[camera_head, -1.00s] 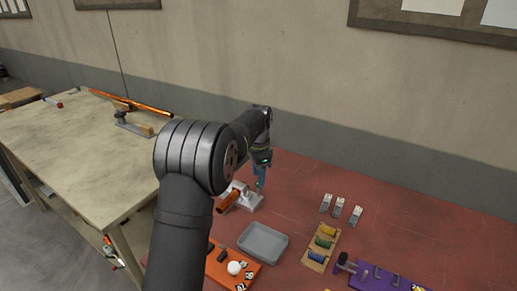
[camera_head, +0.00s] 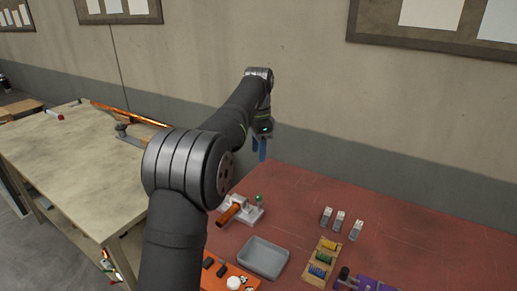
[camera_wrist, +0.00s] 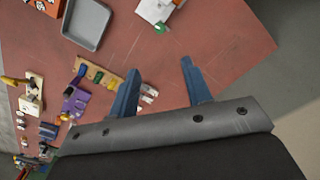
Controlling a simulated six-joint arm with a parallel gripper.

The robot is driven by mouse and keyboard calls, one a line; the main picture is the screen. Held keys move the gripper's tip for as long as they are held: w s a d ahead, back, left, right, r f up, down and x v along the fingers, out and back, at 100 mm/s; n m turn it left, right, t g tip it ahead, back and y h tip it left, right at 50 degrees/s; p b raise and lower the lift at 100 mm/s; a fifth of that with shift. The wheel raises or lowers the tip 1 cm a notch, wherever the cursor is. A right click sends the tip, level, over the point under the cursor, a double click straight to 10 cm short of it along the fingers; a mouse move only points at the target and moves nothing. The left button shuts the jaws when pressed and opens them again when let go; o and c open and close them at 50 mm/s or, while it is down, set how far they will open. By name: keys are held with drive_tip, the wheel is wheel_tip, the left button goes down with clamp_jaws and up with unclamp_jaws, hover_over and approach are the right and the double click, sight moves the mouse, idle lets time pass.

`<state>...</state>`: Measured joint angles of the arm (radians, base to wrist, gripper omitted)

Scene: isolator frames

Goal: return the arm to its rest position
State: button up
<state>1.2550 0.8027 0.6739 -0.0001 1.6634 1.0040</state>
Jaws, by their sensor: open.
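My gripper (camera_head: 259,149) is raised well above the red table (camera_head: 400,213), in front of the wall. Its two blue fingers are apart and empty, which shows clearly in the wrist view (camera_wrist: 160,88). A white device with an orange-brown handle (camera_head: 231,213) and a green knob (camera_head: 259,198) stands on the table below the gripper, and nothing touches it. The wrist view shows the table top far below the fingers.
A grey tray (camera_head: 264,258), a wooden block with coloured pieces (camera_head: 321,262), several small white-grey blocks (camera_head: 340,221), an orange board (camera_head: 228,278) and a purple board (camera_head: 376,284) lie on the table. A wooden workbench (camera_head: 75,165) stands at the left. The table's right side is clear.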

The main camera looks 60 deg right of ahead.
sight(259, 196)
idle(0.4)
wheel_tip(259, 196, down, 18)
drive_tip(key=shift+r, duration=0.25)
idle(0.3)
drive_tip(key=shift+f, duration=0.2)
drive_tip(key=shift+r+n, duration=0.15)
drive_tip(key=shift+n, duration=1.45)
drive_tip(key=n, duration=0.9)
drive_tip(key=shift+n, duration=2.4)
